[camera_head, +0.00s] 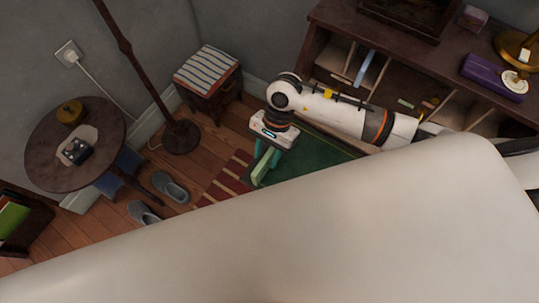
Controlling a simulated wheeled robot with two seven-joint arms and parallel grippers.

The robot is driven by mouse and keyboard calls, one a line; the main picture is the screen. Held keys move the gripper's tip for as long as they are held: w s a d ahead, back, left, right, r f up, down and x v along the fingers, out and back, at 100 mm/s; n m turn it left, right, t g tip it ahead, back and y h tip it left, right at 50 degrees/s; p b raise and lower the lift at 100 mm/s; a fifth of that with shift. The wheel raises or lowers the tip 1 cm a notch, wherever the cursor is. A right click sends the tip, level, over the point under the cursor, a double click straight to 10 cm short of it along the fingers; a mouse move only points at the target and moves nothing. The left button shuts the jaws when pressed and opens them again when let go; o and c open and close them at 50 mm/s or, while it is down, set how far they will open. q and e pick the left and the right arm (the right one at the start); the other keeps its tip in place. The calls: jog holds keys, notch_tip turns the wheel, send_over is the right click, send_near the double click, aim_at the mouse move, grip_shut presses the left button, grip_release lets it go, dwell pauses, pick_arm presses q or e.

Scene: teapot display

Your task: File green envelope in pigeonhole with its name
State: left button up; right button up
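My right gripper (265,161) hangs from the arm coming in from the right, over the floor rug. Its teal fingers are closed around a light green flat piece (261,170), which looks like the green envelope seen nearly edge-on. The dark wooden desk (322,38) has a row of pigeonholes (338,57) up and to the right of the gripper. A pale blue envelope (366,66) stands in one. A small green tag (405,103) shows lower on the desk; names are too small to read. My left gripper is not in view.
A large pale surface hides the lower right. A striped stool (208,70), a lamp base (181,137) and a round table (45,150) stand at left. Slippers (171,188) lie on the floor. A purple box (492,77) sits on the desk.

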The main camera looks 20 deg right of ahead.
jog(key=b+v, duration=0.2)
jog(key=v, duration=1)
jog(key=shift+b, duration=0.3)
jog(key=shift+s, duration=0.25)
